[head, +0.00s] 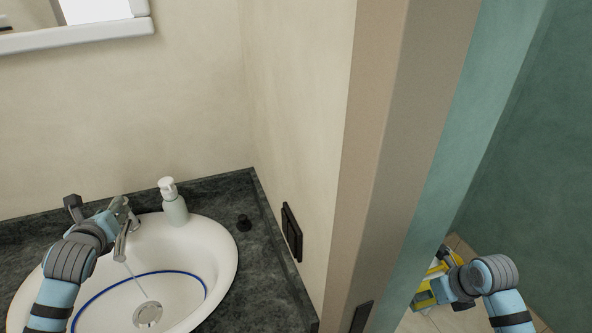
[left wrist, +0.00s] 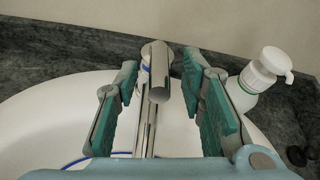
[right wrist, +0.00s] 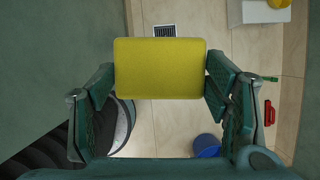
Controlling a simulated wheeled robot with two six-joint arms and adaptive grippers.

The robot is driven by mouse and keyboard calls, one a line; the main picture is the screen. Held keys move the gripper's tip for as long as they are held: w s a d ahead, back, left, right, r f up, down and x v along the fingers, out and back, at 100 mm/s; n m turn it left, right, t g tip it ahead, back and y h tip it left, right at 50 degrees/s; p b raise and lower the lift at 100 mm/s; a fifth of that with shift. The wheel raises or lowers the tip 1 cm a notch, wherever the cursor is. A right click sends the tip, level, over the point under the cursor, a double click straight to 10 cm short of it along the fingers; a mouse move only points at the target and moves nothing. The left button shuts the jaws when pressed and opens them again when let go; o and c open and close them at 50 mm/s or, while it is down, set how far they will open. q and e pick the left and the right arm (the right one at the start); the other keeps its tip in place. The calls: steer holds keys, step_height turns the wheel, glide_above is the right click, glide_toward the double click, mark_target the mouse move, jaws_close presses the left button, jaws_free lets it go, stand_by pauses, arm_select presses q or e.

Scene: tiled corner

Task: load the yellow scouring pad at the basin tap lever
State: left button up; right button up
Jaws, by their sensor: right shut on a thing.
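The chrome basin tap (head: 121,245) stands at the back of the white basin (head: 222,246). A thin pale stream runs from its spout toward the drain. My left gripper (left wrist: 160,100) is open, with its fingers apart on either side of the tap (left wrist: 159,72); I cannot tell whether they touch it. In the head view the left gripper partly covers the tap's top. The yellow scouring pad (right wrist: 160,68) is held between the fingertips of my right gripper (right wrist: 158,82). In the head view this gripper (head: 440,272) is low at the right, beyond the wall edge, over the floor.
A soap dispenser (head: 174,203) stands behind the basin on the dark counter (head: 262,262). A wall end (head: 385,150) separates the basin from my right arm. Below the right gripper, the tiled floor shows a blue round thing (right wrist: 207,146) and a red item (right wrist: 269,113).

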arm_select(q)
jaws_close()
steer(key=shift+s+f+t+y+b, duration=0.3)
steer(key=shift+f+t+b, duration=0.1)
steer(key=shift+f+t, duration=0.35)
steer(key=shift+r, duration=0.2)
